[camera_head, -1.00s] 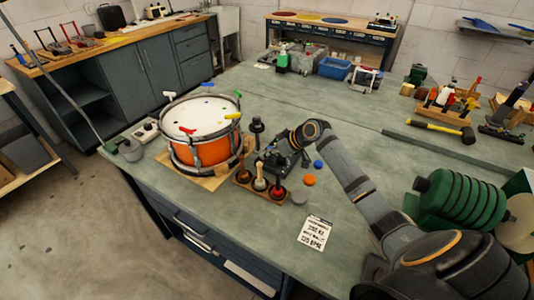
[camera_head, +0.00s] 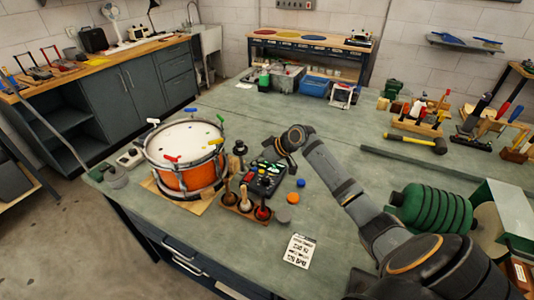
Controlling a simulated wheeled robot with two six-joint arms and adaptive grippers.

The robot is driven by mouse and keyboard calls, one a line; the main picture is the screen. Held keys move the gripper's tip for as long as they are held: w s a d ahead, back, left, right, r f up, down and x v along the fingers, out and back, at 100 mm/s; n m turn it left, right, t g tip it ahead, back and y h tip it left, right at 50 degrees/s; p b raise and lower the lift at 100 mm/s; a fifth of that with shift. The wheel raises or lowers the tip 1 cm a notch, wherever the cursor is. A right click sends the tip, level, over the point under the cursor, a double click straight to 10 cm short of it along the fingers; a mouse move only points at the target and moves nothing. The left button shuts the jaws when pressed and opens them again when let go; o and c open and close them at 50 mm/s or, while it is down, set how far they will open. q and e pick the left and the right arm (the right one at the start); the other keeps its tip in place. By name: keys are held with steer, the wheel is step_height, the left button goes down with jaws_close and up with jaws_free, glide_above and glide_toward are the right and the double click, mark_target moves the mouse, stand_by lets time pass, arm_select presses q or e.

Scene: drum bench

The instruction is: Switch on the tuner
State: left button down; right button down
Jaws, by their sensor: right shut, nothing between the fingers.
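A black device with a greenish display and small coloured buttons (camera_head: 264,178) lies on the bench just right of the drum. It looks like the tuner, but its markings are too small to read. My right gripper (camera_head: 276,150) is shut and empty, above the device's far right edge. I cannot tell whether it touches the device. The orange drum (camera_head: 187,178) with a white head stands on a wooden board left of the device. My left gripper is out of view.
A wooden stand with dark-handled tools (camera_head: 240,207) sits in front of the device. Blue, orange and grey discs (camera_head: 293,197) lie to its right. A printed card (camera_head: 299,250) lies nearer the front edge.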

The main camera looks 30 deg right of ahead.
steer(key=s+a+v, duration=0.1)
steer(key=v, duration=0.7)
steer(key=shift+b, duration=0.45)
steer(key=shift+s, duration=0.15)
